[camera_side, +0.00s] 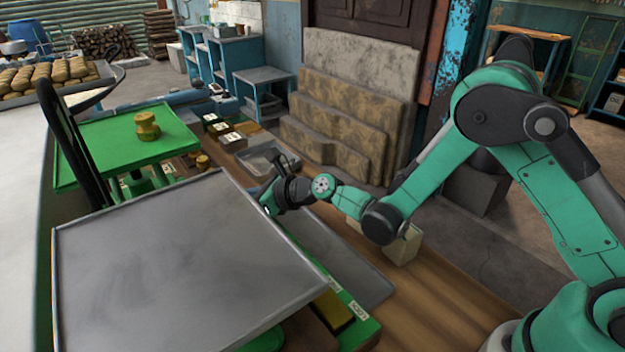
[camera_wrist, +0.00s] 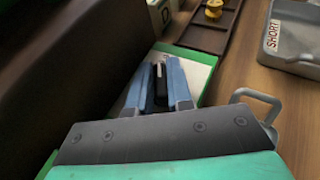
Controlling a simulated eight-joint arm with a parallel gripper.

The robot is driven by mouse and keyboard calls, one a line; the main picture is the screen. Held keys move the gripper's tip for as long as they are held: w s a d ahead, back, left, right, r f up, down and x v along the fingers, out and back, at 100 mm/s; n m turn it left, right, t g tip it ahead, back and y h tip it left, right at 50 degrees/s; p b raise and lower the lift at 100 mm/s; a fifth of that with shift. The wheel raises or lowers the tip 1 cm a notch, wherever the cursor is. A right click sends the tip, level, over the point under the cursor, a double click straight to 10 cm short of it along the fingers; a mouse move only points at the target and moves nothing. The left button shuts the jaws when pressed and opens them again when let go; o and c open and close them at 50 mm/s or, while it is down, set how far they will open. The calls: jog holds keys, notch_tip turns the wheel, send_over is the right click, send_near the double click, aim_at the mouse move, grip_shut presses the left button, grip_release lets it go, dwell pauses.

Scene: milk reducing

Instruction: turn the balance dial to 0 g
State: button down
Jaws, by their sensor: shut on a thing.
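The balance has a wide grey metal pan (camera_side: 170,260) in front and a green plate (camera_side: 95,145) behind it in the side view, with a brass weight (camera_side: 147,125) on the green plate. In the wrist view, a dark dial knob (camera_wrist: 161,84) sits over a pale, green-edged panel (camera_wrist: 197,66). My gripper (camera_wrist: 160,72) has its blue fingers on either side of the knob and is shut on it. In the side view my gripper (camera_side: 268,200) is at the pan's right edge, and the pan hides the dial. No dial reading is legible.
A grey tray marked SHORT (camera_wrist: 290,35) lies on the wooden bench to the right in the wrist view. A dark rack with a small brass weight (camera_wrist: 213,9) is at the top. A grey handle (camera_wrist: 257,97) stands close to the right of my gripper. A dark surface fills the left.

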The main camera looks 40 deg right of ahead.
jog(key=n+g+y, duration=0.2)
jog(key=n, duration=0.1)
jog(key=n+g+y, duration=0.3)
jog(key=shift+w+d, duration=0.15)
jog(key=n+g+y, duration=0.1)
jog(key=n+g, duration=0.4)
jog(key=g, duration=0.1)
jog(key=shift+n+g, duration=0.4)
jog(key=c, duration=0.8)
grip_release()
jog(key=shift+v, duration=2.8)
jog(key=shift+f, duration=0.1)
